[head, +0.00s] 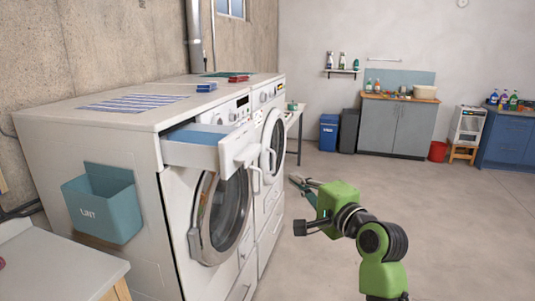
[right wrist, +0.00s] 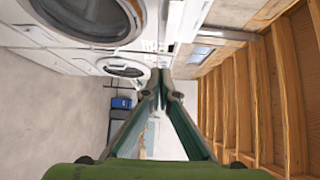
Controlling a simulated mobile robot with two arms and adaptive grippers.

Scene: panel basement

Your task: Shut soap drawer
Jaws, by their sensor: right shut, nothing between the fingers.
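The soap drawer (head: 195,154) is pulled out from the upper front of the nearer white washer (head: 170,220). Its white front panel with a handle (head: 240,150) stands well clear of the machine, and its blue-grey inside shows. My right gripper (head: 296,181) is to the right of the drawer front and lower in the head view, apart from it. Its fingers are shut and empty; they also meet in the right wrist view (right wrist: 159,75). A pale part near the fingertips in that view is too cropped to identify. My left gripper is out of view.
A blue lint bin (head: 103,205) hangs on the washer's side. A second white machine (head: 268,150) stands beyond the washer. A pale worktop (head: 50,270) is at the lower left. The concrete floor (head: 450,225) to the right is clear.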

